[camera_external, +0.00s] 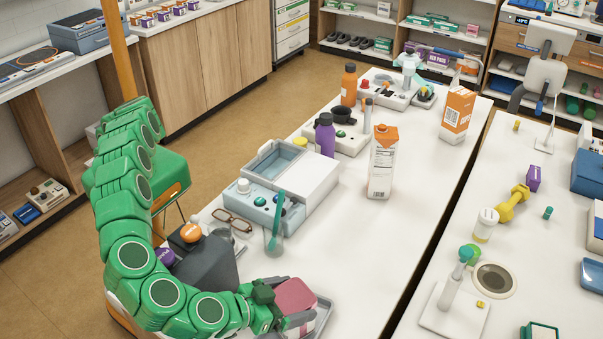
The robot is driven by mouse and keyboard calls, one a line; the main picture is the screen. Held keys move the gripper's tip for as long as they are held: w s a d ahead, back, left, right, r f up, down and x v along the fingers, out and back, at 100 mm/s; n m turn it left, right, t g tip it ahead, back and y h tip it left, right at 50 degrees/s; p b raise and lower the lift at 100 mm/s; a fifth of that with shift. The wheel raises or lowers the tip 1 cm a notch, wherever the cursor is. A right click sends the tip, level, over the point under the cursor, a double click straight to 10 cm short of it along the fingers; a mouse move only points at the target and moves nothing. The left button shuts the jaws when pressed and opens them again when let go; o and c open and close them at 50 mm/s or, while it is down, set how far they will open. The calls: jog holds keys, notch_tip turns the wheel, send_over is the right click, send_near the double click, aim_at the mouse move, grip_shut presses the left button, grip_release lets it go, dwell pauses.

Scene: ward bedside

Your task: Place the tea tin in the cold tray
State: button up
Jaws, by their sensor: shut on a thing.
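My gripper (283,312) is at the near end of the white table, shut on a pink block-like tin (296,294), which I take to be the tea tin. The fingers cover part of its near side. A grey metal tray (325,314) with a raised rim lies just under and right of the tin; I take it to be the cold tray. The tin is over or within the tray's outline. I cannot tell whether it touches the tray floor, as my gripper and the frame edge hide much of it.
A dark grey container (208,264) stands left of my gripper. An orange-white carton (382,165) stands further back. The table right of the tray is clear.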

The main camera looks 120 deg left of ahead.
jog(key=shift+f, duration=0.9)
jog(key=shift+f, duration=0.15)
jog(key=o, duration=0.9)
